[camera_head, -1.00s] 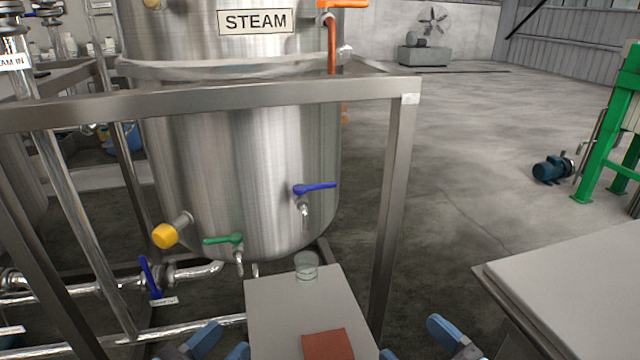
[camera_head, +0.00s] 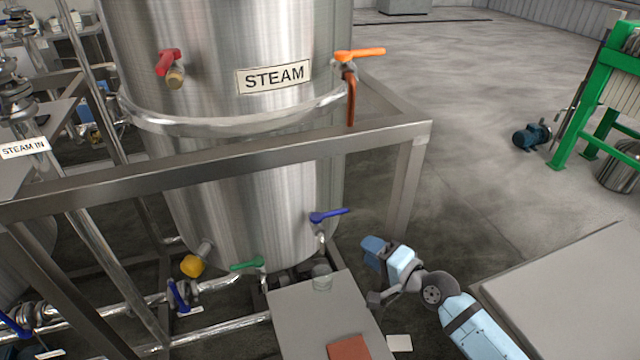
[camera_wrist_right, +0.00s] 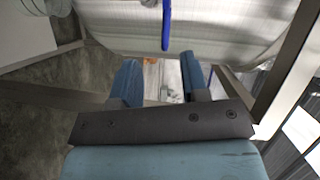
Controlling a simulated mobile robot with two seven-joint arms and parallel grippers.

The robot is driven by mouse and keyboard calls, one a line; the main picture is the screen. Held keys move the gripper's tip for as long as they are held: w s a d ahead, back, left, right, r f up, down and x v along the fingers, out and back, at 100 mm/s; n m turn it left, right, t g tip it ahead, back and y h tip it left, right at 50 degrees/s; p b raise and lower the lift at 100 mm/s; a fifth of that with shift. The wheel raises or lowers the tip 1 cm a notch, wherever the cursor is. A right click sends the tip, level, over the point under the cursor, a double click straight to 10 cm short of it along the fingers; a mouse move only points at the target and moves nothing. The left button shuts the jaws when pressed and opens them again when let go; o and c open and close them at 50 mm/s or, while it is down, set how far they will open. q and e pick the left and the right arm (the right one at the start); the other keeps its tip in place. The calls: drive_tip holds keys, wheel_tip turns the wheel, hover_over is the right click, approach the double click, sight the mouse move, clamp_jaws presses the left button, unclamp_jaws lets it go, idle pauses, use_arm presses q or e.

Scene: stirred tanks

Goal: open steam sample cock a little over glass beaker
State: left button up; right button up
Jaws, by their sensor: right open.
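The steel tank labelled STEAM (camera_head: 275,77) has a cock with a blue lever (camera_head: 328,216) low on its right side. The lever lies roughly level and points right. The glass beaker (camera_head: 322,277) stands upright below this cock on a grey stand (camera_head: 305,317). My right gripper (camera_head: 371,251) is open, to the right of the blue lever and beaker and apart from both. In the right wrist view, the blue lever (camera_wrist_right: 166,25) shows beyond and above the open fingers (camera_wrist_right: 160,82), with nothing clearly between them. My left gripper is out of view.
A green-levered cock (camera_head: 246,265) and yellow cap (camera_head: 192,266) sit low to the left. Red (camera_head: 168,62) and orange (camera_head: 360,55) levers are higher. The steel frame (camera_head: 230,170) crosses the tank. A brown pad (camera_head: 349,348) lies on the stand; a grey table (camera_head: 575,295) is right.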

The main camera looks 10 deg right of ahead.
sight(340, 213)
drive_tip(key=w+a+m, duration=0.1)
drive_tip(key=w, duration=0.4)
drive_tip(key=w+a+f+m+b, duration=0.1)
drive_tip(key=w+a, duration=0.1)
drive_tip(key=w, duration=0.3)
drive_tip(key=w+a, duration=0.2)
drive_tip(key=w, duration=0.3)
drive_tip(key=shift+f+m+b, duration=0.2)
drive_tip(key=shift+m+b, duration=0.15)
drive_tip(key=shift+m, duration=0.05)
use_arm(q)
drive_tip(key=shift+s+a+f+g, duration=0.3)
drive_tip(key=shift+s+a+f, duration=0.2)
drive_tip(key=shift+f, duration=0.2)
